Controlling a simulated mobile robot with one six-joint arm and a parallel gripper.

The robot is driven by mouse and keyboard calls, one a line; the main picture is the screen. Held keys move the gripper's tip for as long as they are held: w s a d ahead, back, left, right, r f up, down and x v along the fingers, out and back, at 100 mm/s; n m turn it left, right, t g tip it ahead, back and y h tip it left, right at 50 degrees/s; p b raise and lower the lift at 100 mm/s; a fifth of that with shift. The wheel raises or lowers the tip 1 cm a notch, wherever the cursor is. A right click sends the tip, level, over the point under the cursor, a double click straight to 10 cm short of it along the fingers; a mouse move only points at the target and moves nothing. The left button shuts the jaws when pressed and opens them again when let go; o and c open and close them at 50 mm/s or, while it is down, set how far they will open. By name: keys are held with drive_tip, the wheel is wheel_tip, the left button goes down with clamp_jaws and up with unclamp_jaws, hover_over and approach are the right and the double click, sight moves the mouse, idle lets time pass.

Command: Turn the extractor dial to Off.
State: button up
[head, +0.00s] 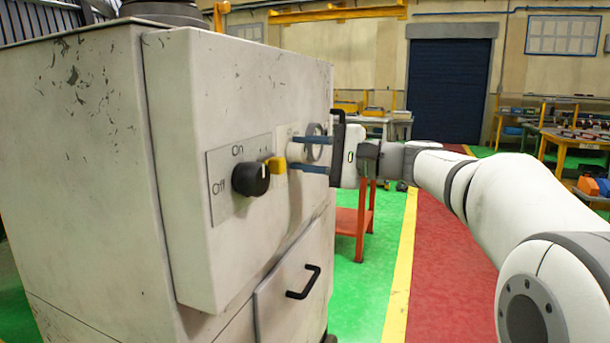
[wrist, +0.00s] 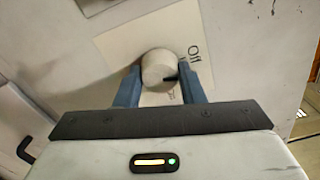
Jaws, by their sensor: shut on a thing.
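In the wrist view a pale round dial (wrist: 156,66) sits on a cream plate (wrist: 113,44) on the cabinet front. A dark mark shows on the dial's lower right side. The word "Off" stands on the plate to the upper right of the dial, just past the right finger. My gripper (wrist: 161,70) is shut on the dial, with one blue finger on each side. In the head view my gripper (head: 291,153) reaches the cabinet front from the right. Its fingers partly hide that area, and I cannot make out the dial's mark there.
The white cabinet (head: 245,85) has a black knob (head: 251,178) on a plate marked "On" and "Off", left of my gripper. A small yellow part (head: 277,165) sits beside that knob. A drawer handle (head: 303,283) sticks out below. A red stand (head: 357,222) is behind.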

drive_tip(key=shift+n+b, duration=1.5)
drive_tip(key=o, duration=1)
drive_tip(key=shift+d, duration=0.1)
drive_tip(key=v, duration=0.7)
drive_tip(key=shift+s+d+r+p, duration=0.1)
drive_tip(key=shift+d+p, duration=0.2)
